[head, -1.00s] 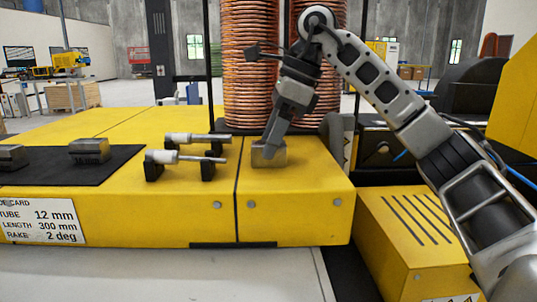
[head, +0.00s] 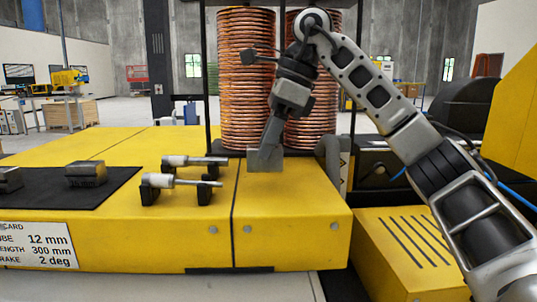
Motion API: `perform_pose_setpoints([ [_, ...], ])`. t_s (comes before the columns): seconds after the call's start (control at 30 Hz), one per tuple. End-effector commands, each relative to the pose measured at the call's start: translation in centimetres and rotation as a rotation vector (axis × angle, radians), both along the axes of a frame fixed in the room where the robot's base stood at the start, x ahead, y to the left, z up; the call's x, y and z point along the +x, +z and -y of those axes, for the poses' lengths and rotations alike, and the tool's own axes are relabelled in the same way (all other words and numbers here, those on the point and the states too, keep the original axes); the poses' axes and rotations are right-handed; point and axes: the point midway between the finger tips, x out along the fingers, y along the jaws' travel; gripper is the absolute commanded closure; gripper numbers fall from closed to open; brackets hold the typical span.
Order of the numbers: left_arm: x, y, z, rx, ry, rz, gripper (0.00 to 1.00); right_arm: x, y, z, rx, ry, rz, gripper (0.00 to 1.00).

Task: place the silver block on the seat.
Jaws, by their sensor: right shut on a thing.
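My right gripper (head: 266,148) comes down from the right arm and is shut on the silver block (head: 265,160). The block is a small grey metal piece, held a little above the yellow bench top (head: 285,195), right of the dark seam. The fingers hide part of it. My left gripper is not in view. I cannot tell for sure which part is the seat.
Two other grey metal blocks, one of them here (head: 86,174), sit on a black mat (head: 60,195) at left. Two metal rods (head: 183,181) lie on black holders left of the gripper. Copper coils (head: 248,85) stand behind. A vented yellow box (head: 405,245) is at right.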

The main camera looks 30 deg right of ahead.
Motion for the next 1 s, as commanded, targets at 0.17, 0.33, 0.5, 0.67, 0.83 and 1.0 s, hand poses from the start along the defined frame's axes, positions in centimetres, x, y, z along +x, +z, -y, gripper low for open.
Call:
perform_pose_setpoints([
  [0.17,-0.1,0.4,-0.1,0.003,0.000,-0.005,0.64,-2.3,4.0,-2.0,-0.003,0.007,0.010,1.00],
  [0.33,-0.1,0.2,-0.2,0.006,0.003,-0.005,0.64,-4.8,6.4,-4.3,-0.003,0.007,0.008,1.00],
  [0.5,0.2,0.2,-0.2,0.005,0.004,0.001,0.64,-7.3,7.8,-6.6,-0.002,0.005,0.008,1.00],
  [0.67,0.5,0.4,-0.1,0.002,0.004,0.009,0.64,-9.0,8.7,-8.1,-0.002,0.006,0.004,1.00],
  [0.83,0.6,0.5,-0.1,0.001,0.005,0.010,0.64,-9.9,9.3,-8.9,0.000,0.004,0.002,1.00],
  [1.0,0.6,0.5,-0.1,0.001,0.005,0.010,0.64,-10.2,9.5,-9.2,0.000,0.002,0.002,1.00],
])
